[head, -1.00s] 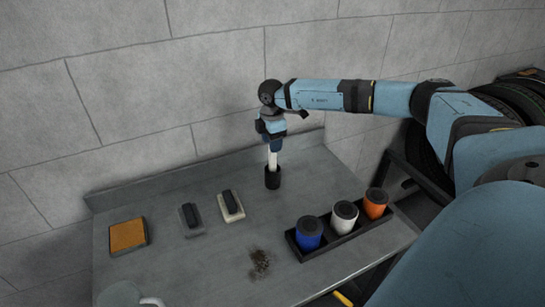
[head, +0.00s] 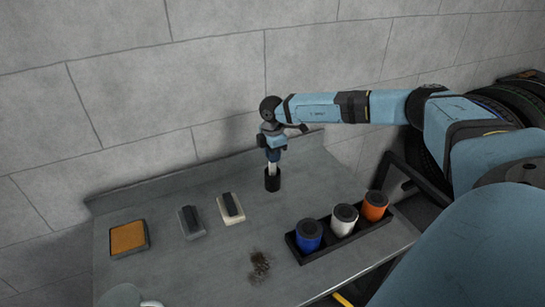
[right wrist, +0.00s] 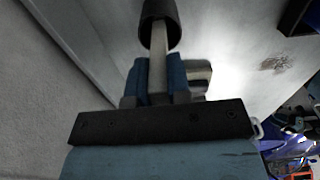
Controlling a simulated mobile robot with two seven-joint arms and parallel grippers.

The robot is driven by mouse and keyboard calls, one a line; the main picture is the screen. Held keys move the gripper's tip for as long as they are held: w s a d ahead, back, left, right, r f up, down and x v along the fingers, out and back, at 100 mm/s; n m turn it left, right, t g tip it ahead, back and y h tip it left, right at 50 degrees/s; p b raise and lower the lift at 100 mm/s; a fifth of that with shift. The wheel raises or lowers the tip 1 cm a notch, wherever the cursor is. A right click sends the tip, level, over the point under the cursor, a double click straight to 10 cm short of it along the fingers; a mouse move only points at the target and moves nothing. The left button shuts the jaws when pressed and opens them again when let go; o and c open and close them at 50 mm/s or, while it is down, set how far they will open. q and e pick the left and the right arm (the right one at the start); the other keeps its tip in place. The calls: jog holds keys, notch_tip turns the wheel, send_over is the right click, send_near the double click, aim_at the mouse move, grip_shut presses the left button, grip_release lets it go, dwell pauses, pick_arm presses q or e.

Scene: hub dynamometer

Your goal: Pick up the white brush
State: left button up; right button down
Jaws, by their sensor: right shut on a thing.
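The white brush shows as a pale upright rod (head: 271,168) standing in a black cup (head: 272,182) near the back of the bench. Its lower end is hidden inside the cup. My right gripper (head: 273,158) reaches down from above and is shut on the rod, just over the cup's rim. In the right wrist view the rod (right wrist: 159,45) runs between the blue fingers (right wrist: 159,72) into the dark cup (right wrist: 160,14). My left gripper is in neither view.
On the grey bench (head: 190,268) are an orange pad (head: 128,238), a grey block (head: 191,221) and a white block (head: 231,207), both dark-topped. A black tray (head: 324,248) holds blue, white and orange canisters. A dark smudge (head: 260,266) marks the bench. A wall stands behind.

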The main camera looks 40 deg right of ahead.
pick_arm(q)
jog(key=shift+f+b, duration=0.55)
jog(key=shift+b, duration=0.15)
pick_arm(e)
notch_tip(320, 180, up, 20)
dwell(2.3)
